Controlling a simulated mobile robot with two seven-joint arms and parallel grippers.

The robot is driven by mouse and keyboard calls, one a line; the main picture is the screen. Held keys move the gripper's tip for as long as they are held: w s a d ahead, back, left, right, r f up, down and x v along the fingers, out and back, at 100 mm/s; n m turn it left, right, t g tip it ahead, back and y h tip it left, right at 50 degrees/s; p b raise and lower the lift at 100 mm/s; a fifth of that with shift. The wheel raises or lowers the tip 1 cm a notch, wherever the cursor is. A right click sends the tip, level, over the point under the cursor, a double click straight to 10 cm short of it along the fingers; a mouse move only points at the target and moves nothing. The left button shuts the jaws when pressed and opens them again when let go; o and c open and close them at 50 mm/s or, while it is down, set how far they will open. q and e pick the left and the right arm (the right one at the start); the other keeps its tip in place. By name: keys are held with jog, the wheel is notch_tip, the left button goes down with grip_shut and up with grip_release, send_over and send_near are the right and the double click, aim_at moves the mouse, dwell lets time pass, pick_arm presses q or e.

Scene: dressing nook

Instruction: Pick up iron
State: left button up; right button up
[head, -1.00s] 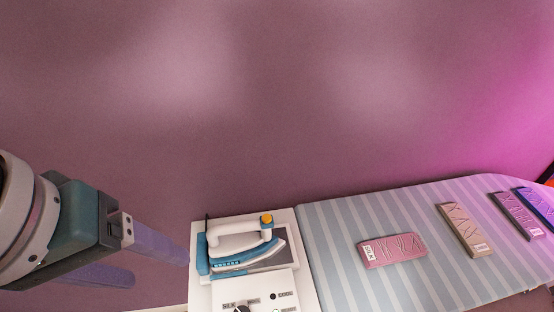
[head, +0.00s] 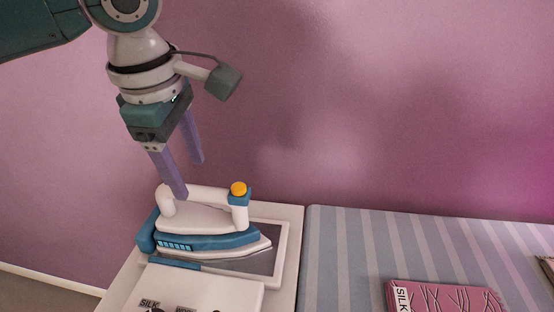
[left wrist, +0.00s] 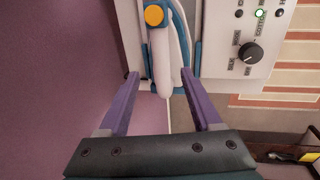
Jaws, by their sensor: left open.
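The iron (head: 205,225) is white and blue with an orange knob on its handle. It rests on a metal plate (head: 265,252) at the left end of the ironing board. My left gripper (head: 187,178) points down just above the iron's handle, with its purple fingers apart. In the left wrist view the iron (left wrist: 162,55) lies ahead, its white handle in line with the gap between the open fingertips (left wrist: 159,74). Nothing is held. My right gripper is not in view.
The striped board (head: 350,262) extends right, with a pink SILK block (head: 445,298) on it. A white control panel (head: 205,288) sits in front of the iron; its dial (left wrist: 250,53) shows in the left wrist view. The pink wall (head: 400,100) stands close behind.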

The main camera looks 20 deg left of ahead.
aim_at(199, 188)
pick_arm(q)
jog(key=shift+w+d+f+b, duration=0.1)
jog(key=shift+w+f+b, duration=0.15)
jog(key=shift+f, duration=1.25)
jog(key=shift+w+d+f+b, duration=0.1)
jog(key=shift+w+f, duration=0.2)
jog(key=shift+f, duration=1.2)
jog(key=shift+f+p, duration=0.25)
jog(key=shift+p, duration=0.05)
jog(key=shift+c, duration=0.4)
grip_shut()
jog(key=shift+r, duration=0.1)
